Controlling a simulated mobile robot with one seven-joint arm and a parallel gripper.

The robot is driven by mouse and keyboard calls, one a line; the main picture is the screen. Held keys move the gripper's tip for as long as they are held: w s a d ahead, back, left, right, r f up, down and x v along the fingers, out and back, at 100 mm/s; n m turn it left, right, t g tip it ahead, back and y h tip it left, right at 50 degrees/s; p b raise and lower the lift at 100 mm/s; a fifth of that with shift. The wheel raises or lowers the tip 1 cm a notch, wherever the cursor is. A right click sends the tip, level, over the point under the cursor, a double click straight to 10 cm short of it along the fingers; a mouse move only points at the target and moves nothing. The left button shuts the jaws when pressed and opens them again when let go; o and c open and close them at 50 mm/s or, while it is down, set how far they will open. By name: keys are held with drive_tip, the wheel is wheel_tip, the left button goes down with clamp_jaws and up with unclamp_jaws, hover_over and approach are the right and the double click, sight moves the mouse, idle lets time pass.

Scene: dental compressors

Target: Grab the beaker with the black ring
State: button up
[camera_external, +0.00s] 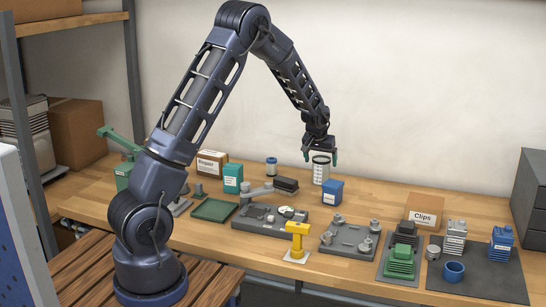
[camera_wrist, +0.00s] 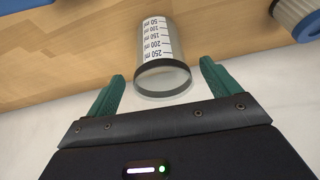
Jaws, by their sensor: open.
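The beaker (camera_external: 321,171) stands upright at the back of the wooden table in the external view. It is clear, with a white volume scale and a black ring at its rim. In the wrist view the beaker (camera_wrist: 157,50) lies ahead of my gripper, its rim close to the line between the fingertips. My gripper (camera_external: 321,157) is above and around the beaker's top in the external view. Its two green fingers are open, one on each side of the rim, with gaps visible in the wrist view (camera_wrist: 162,80). The beaker's lower part is partly hidden by a blue box.
A blue box (camera_external: 332,190) stands just in front of the beaker. A black block (camera_external: 286,185) lies to its left, and a small blue-capped jar (camera_external: 271,167) stands behind that. A cardboard Clips box (camera_external: 424,209) is farther right. Table to the beaker's right is clear.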

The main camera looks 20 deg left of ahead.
drive_tip(key=x, duration=0.5)
drive_tip(key=shift+s, duration=0.1)
drive_tip(key=shift+c, duration=0.2)
drive_tip(key=c, duration=1)
